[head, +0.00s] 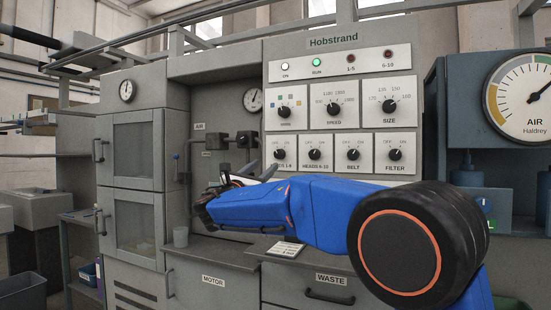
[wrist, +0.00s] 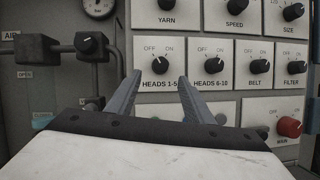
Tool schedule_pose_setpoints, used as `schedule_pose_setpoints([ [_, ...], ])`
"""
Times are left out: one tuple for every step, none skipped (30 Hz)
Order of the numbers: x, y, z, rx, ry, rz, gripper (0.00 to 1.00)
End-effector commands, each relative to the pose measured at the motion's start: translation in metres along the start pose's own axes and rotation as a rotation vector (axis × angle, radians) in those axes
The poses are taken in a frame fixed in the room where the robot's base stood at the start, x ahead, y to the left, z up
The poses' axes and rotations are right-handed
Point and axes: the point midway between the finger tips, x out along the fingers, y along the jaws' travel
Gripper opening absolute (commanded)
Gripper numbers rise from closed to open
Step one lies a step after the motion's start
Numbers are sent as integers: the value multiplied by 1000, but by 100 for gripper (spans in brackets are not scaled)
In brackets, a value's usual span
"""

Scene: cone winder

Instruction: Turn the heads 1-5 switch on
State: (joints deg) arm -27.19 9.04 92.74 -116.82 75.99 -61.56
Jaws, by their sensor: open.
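The HEADS 1-5 switch (wrist: 160,65) is a black rotary knob on a white plate marked OFF and ON. In the wrist view its white mark appears to point up and left, toward OFF. In the head view the knob (head: 279,154) shows just beyond my gripper, which covers part of its label. My gripper (wrist: 158,79) is open and empty. Its two grey fingers point at the panel, with their tips just below the knob on either side of its label. They look apart from the knob.
The HEADS 6-10 knob (wrist: 212,65) sits close to the right, with the BELT knob (wrist: 260,66) beyond. A red knob (wrist: 289,127) is lower right. Pipe fittings (wrist: 88,43) stick out at the left. The 1-5 lamp (head: 351,58) looks dark; the RUN lamp (head: 317,62) glows green.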

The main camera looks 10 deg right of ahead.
Motion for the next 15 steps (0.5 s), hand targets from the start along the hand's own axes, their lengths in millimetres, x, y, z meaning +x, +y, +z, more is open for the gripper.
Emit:
schedule_pose_setpoints([
  [11, -1, 0, 0, -1, -3, 47],
  [16, -1, 0, 0, -1, -3, 47],
  [23, -1, 0, 0, -1, -3, 47],
  [28, -1, 0, 0, -1, -3, 47],
  [34, -1, 0, 1, -1, -3, 47],
  [40, -1, 0, 1, -1, -3, 47],
  [45, -1, 0, 1, 0, -3, 47],
  [50, -1, 0, 1, 0, -2, 47],
  [57, -1, 0, 1, 0, -3, 47],
  [61, -1, 0, 1, 0, -3, 47],
  [65, -1, 0, 1, 0, -2, 47],
  [71, -1, 0, 2, 0, -2, 47],
  [74, -1, 0, 2, 0, -2, 47],
  [77, -1, 0, 2, 0, -3, 47],
  [81, -1, 0, 2, 0, -2, 47],
])
